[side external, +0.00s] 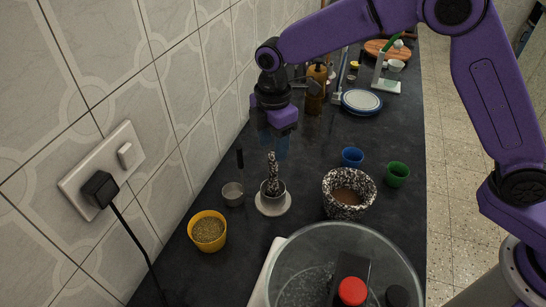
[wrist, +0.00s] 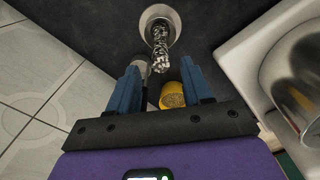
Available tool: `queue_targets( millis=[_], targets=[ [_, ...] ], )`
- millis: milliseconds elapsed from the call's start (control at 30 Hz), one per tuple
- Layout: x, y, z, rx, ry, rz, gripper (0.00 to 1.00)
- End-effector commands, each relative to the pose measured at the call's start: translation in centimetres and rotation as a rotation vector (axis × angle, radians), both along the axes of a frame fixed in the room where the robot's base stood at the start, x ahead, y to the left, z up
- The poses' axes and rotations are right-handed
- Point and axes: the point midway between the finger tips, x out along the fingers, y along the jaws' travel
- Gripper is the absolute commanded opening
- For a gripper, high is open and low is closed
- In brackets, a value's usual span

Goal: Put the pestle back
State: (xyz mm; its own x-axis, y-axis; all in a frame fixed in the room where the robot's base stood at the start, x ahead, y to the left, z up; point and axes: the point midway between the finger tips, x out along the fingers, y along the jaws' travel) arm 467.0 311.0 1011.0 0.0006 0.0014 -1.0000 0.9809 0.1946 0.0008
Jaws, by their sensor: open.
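The pestle (side external: 272,172), speckled black and white, stands upright in a small steel tumbler (side external: 278,198) on a white saucer (side external: 265,210). In the wrist view the pestle (wrist: 160,48) points toward me from the tumbler, its near end close to the gap between my fingers. A bowl in the same speckle (side external: 347,206), probably the mortar, stands to the right with something brown inside. My gripper (side external: 276,152) is open and empty, its blue fingers pointing down just above the pestle's top. The fingers also show in the wrist view (wrist: 160,70), apart from the pestle.
A steel cup with an upright black handle (side external: 233,195) and a yellow cup of grains (side external: 208,231) stand left of the saucer. A large clear bowl (side external: 300,245) fills the front. Blue (side external: 351,157) and green (side external: 397,175) cups stand right. The tiled wall borders the left.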

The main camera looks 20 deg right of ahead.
Motion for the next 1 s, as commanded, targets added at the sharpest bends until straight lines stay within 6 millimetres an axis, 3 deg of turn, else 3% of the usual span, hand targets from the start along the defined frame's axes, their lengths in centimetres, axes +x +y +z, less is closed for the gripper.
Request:
queue_targets(
  millis=[100, 300, 733, 867, 1000],
  targets=[
    [0.0, 0.0, 2.2, 0.003, -0.003, 0.0, 0.5],
    [0.0, 0.0, 4.2, 0.0, -0.001, 0.001, 0.5],
    [-0.4, -0.3, 4.9, 0.0, 0.0, -0.008, 0.5],
    [-2.0, -1.4, 5.7, 0.001, -0.002, -0.049, 0.5],
    [-5.3, -3.8, 6.8, 0.005, -0.004, -0.129, 0.5]
  ],
)
